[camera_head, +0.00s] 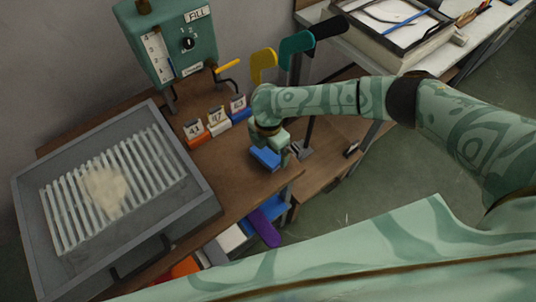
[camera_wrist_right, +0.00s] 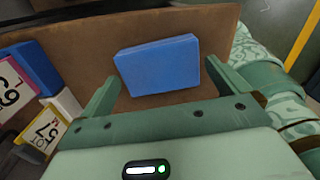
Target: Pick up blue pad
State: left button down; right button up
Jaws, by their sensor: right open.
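The blue pad (camera_head: 265,158) is a flat blue block on the brown wooden table near its front edge, partly hidden under my right gripper in the head view. It shows whole in the right wrist view (camera_wrist_right: 158,62), lying flat on the wood. My right gripper (camera_head: 271,151) is directly above the pad, pointing down. Its two fingers are spread wide, one toward each short end of the pad, with gaps visible in the right wrist view (camera_wrist_right: 160,80). The pad is not held. My left gripper is not in view.
Number cards on coloured blocks (camera_head: 217,122) stand left of the pad. A grey slatted tray (camera_head: 205,207) with a pale heap lies farther left. A green dial machine (camera_head: 180,45) stands behind. Teal (camera_head: 295,43) and yellow (camera_head: 263,64) sock-shaped boards stand behind my right arm.

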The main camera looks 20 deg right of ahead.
jog(key=shift+f, duration=0.6)
jog(key=shift+c, duration=0.3)
jog(key=c, duration=0.6)
jog(key=shift+c, duration=0.2)
jog(key=shift+r, duration=0.1)
